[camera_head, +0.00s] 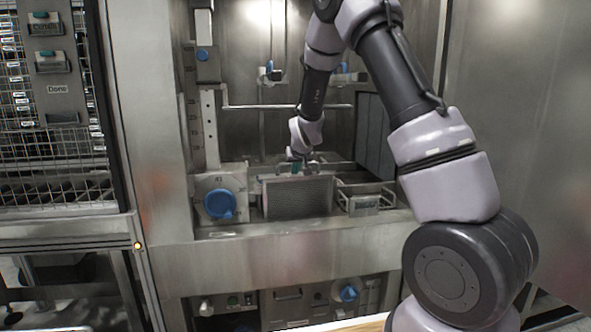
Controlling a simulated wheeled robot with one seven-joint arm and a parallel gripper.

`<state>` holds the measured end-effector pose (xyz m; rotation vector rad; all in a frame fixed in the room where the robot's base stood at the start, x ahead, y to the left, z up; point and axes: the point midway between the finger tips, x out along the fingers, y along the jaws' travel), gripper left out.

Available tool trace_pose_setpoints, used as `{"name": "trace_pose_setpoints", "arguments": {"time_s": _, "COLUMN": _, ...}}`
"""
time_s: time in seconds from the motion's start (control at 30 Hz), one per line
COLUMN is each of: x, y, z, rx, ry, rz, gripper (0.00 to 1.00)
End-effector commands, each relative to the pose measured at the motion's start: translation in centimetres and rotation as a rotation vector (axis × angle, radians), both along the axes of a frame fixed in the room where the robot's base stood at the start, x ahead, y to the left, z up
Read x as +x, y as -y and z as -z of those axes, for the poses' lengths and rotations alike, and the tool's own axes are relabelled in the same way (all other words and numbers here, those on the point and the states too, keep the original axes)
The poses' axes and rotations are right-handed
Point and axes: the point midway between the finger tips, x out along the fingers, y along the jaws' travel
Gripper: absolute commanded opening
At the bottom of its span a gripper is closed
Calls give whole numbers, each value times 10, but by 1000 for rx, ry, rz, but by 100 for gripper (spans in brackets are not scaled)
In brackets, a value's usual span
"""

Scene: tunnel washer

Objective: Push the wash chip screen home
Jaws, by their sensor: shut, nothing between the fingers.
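The wash chip screen (297,197) is a grey perforated panel standing upright in the washer's tank opening, between the blue dial and a small wire basket. My gripper (296,165) is at the end of my arm, just above and behind the screen's top edge. It is shut and holds nothing. A small teal part shows at the gripper, and its fingertips are partly hidden near the screen's top. I cannot tell whether the gripper touches the screen. How deep the screen sits is hard to see.
A blue dial (220,204) is left of the screen, and a wire basket (365,203) is to its right. A horizontal rail (262,107) crosses the back. A steel front ledge (270,250) runs below the opening. A wire rack (55,140) stands at the left.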

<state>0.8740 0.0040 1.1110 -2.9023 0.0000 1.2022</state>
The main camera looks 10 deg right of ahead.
Motion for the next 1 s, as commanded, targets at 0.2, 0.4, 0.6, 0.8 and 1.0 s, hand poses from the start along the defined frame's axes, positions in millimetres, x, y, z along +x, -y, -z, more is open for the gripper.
{"name": "trace_pose_setpoints", "arguments": {"time_s": 0.2, "x": 0, "y": 0, "z": 6, "rx": 0, "ry": -1, "rz": 0, "gripper": 0}}
{"name": "trace_pose_setpoints", "arguments": {"time_s": 0.4, "x": -1, "y": 1, "z": 42, "rx": -1, "ry": -6, "rz": 1, "gripper": 0}}
{"name": "trace_pose_setpoints", "arguments": {"time_s": 0.6, "x": -1, "y": 1, "z": 91, "rx": -1, "ry": -5, "rz": 0, "gripper": 0}}
{"name": "trace_pose_setpoints", "arguments": {"time_s": 0.8, "x": 0, "y": 1, "z": 130, "rx": -1, "ry": 0, "rz": 1, "gripper": 0}}
{"name": "trace_pose_setpoints", "arguments": {"time_s": 1.0, "x": 0, "y": 0, "z": 152, "rx": 0, "ry": 1, "rz": 0, "gripper": 0}}
